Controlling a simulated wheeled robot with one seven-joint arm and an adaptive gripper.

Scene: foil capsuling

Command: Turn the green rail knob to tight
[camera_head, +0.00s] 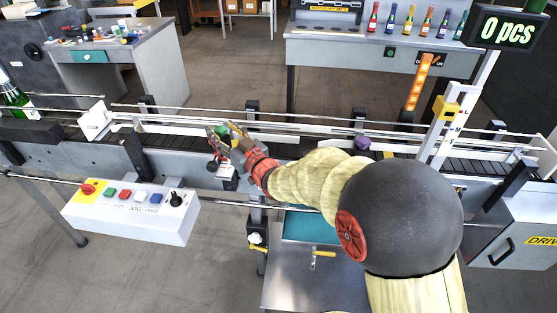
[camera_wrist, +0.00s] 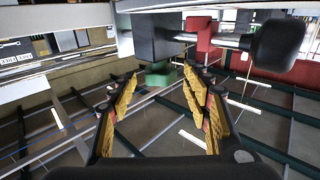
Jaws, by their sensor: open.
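The green rail knob (camera_head: 221,127) is partly hidden behind my gripper at the conveyor's near guide rail in the head view. In the wrist view a green block-like part (camera_wrist: 158,77), likely this knob, shows just beyond the fingertips, under a dark grey block. My gripper (camera_head: 224,134) is open, with its fingers on either side of the line to the green part; it also shows in the wrist view (camera_wrist: 163,84). Nothing is between the fingers. I cannot tell whether a fingertip touches the knob.
A black ball knob on a rod (camera_wrist: 275,45) is close at the right of the wrist view. A purple knob (camera_head: 362,143) sits farther right along the rail. A control box (camera_head: 130,211) with coloured buttons is at the front left. A green bottle (camera_head: 14,96) stands at the far left.

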